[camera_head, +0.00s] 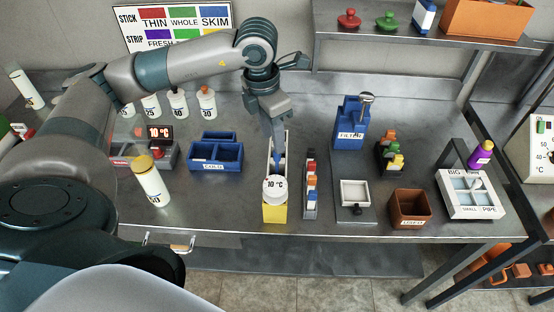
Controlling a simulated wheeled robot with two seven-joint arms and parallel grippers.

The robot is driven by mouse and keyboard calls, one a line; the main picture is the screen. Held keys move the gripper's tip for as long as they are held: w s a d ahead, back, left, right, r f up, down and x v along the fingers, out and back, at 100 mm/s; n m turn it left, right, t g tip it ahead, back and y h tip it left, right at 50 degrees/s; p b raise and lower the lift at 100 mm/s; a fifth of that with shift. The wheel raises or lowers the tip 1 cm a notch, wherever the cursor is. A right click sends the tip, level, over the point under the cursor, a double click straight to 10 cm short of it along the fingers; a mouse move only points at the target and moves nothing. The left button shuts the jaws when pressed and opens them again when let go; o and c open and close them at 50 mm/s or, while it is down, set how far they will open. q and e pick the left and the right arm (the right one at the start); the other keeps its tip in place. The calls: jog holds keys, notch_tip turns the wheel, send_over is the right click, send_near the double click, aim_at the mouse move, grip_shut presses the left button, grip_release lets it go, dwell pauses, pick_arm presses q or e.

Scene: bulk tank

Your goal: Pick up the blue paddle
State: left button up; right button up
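My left gripper (275,119) points down from above, right at the top of the blue paddle. The fingertips are small and overlap the paddle's top, so I cannot tell whether they are closed on it. My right gripper is not in view.
A yellow block (274,214) is at the holder's front. A rack of coloured pieces (311,190) stands close right. A blue tray (214,156) and a white bottle (151,184) are left. A brown bin (409,207) is right. The table is clear between tray and holder.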

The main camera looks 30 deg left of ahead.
aim_at(277, 168)
pick_arm(q)
jog(key=shift+f, duration=0.4)
jog(key=shift+d+f+p, duration=0.15)
jog(key=shift+f+p, duration=0.3)
jog(key=shift+p, duration=0.15)
jog(key=f, duration=0.1)
jog(key=f+p, duration=0.2)
jog(key=shift+w+d+f, duration=0.25)
jog(key=shift+d+f, duration=0.05)
jog(key=shift+f, duration=0.3)
grip_shut()
